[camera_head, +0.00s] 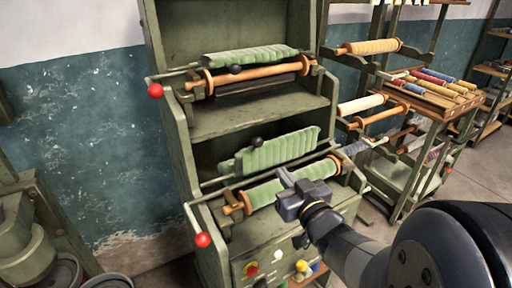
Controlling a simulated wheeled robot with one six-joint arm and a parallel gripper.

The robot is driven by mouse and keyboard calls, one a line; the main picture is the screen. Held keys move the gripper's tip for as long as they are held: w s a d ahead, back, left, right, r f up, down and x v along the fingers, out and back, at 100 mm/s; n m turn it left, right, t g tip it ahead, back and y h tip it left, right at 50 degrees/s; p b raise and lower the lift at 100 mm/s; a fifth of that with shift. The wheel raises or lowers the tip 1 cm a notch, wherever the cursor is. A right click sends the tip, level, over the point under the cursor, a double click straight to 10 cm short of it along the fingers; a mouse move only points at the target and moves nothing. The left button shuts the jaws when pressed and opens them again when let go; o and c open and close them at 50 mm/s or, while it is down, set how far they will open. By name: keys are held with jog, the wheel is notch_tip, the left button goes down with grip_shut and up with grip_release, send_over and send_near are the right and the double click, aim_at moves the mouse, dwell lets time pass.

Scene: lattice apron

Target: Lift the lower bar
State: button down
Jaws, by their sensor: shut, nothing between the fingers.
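The lower bar (207,196) is a thin pale green rod across the front of the lower bay of a green machine. A red ball (203,240) hangs near its left end. My gripper (284,178) is shut and empty, in front of the lower roller (262,195), which is wrapped in green cloth. The gripper overlaps this roller in the picture; I cannot tell whether it touches the roller or the bar. Part of the roller is hidden behind my gripper.
An upper bar (178,72) with another red ball (155,90) crosses the upper bay. Green ribbed pads (275,152) stand behind the bars. Control knobs (251,269) are below. A rack with rollers (370,46) and a spool tray (436,91) stand to the right. Buckets (108,280) are at lower left.

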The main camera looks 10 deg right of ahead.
aim_at(258, 140)
jog(key=p+x, duration=0.1)
jog(key=x, duration=1)
jog(key=shift+p, duration=0.3)
jog(key=shift+w+a+r+b, duration=0.2)
jog(key=shift+w+r+b, duration=0.25)
jog(key=shift+w, duration=0.25)
jog(key=shift+r, duration=0.25)
jog(key=shift+s, duration=0.1)
